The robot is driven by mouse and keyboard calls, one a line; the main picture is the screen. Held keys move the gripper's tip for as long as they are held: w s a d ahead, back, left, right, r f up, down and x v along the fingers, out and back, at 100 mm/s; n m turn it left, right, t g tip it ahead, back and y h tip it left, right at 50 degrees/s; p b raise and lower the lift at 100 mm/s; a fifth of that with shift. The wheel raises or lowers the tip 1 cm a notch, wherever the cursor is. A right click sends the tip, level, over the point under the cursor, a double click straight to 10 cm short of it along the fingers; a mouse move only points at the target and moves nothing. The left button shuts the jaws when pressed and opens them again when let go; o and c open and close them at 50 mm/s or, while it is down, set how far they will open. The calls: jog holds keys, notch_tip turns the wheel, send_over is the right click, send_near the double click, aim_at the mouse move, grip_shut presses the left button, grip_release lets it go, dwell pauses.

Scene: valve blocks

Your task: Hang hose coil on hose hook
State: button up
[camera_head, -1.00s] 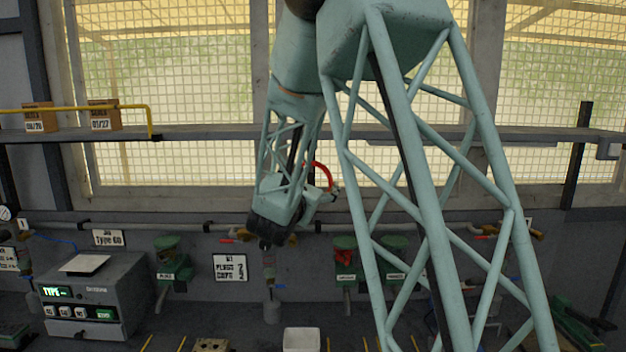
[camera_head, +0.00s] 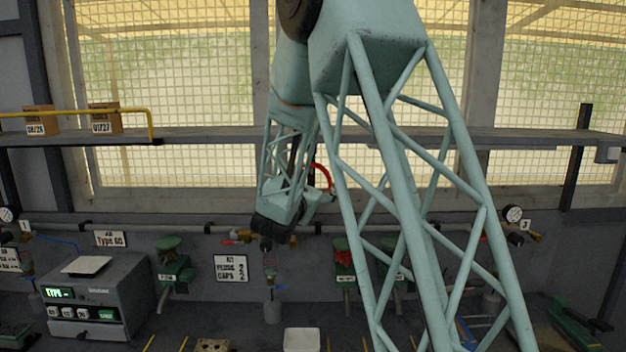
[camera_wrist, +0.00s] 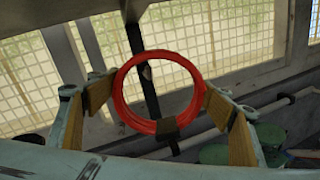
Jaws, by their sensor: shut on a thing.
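My gripper (camera_wrist: 166,96) is shut on the coil, which stands upright between the wooden finger pads. In the head view only a red arc of the coil (camera_head: 325,175) shows beside my gripper (camera_head: 316,203), in front of the window wall. A dark post (camera_wrist: 135,35) runs behind the coil. A small piece (camera_wrist: 147,72) on it shows through the ring; it may be the hose hook, but I cannot tell. In the head view my arm hides this post.
A shelf (camera_head: 215,137) crosses the window, with boxes (camera_head: 104,120) at its left. Below it a pipe (camera_head: 150,227) runs along the wall above green valve parts (camera_head: 173,268). A grey device (camera_head: 95,290) and a white container (camera_head: 301,341) stand on the bench.

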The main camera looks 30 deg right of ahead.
jog(key=shift+w+d+f+p, duration=0.1)
jog(key=shift+w+d+p, duration=0.35)
jog(key=shift+w+p, duration=0.35)
jog(key=shift+w+d+r+p, duration=0.1)
jog(key=shift+w+d+p, duration=0.4)
jog(key=shift+w, duration=0.45)
jog(key=shift+w+d+f+p, duration=0.1)
jog(key=shift+w+d+p, duration=0.25)
jog(key=shift+w+p, duration=0.5)
jog(key=shift+w+d+f+b, duration=0.25)
jog(key=shift+w+f+b, duration=0.3)
jog(key=shift+f+b, duration=0.4)
jog(key=shift+w+f+b, duration=0.1)
jog(key=shift+f+b, duration=0.15)
jog(key=shift+b, duration=0.55)
jog(key=o, duration=1.2)
jog(key=shift+f, duration=0.1)
jog(key=v, duration=1.2)
jog(key=shift+d, duration=0.1)
